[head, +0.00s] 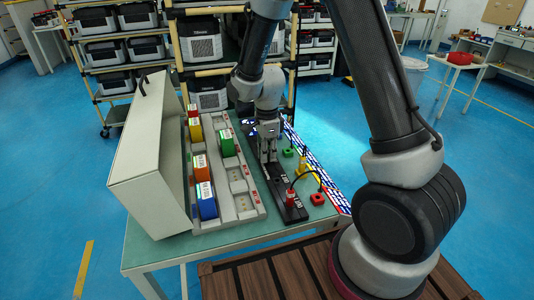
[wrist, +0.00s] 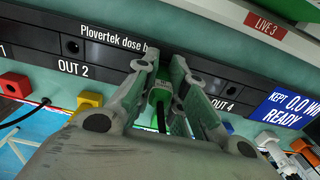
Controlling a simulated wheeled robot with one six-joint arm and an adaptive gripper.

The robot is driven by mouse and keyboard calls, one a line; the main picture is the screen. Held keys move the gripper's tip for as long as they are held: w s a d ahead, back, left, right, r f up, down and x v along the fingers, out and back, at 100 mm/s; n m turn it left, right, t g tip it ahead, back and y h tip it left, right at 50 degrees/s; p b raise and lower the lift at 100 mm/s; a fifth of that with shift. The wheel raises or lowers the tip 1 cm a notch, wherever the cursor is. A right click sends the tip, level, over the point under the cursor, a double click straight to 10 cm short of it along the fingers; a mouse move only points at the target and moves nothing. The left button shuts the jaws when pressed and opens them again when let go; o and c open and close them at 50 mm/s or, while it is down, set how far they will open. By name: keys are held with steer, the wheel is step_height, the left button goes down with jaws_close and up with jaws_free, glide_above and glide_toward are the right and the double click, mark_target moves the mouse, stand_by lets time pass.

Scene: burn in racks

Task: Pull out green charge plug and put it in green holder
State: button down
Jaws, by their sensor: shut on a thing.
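The green charge plug (wrist: 160,92) shows between my fingers in the wrist view, with a black cable running down from it. My gripper (wrist: 163,80) is shut on it, one finger on each side. The plug is at the black charger strip (wrist: 105,58), between OUT 2 and OUT 4; my fingers hide its tip, so I cannot tell how deeply it is seated.
A red plug (head: 291,196) stands in the near end of the strip. A red holder (head: 318,199) and a yellow block (head: 303,164) lie to its right. A rack with coloured packs (head: 207,208) and an open cover (head: 150,165) stand left.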

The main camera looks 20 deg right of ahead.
steer(key=shift+r, duration=0.85)
stand_by(1.1)
steer(key=shift+r, duration=0.95)
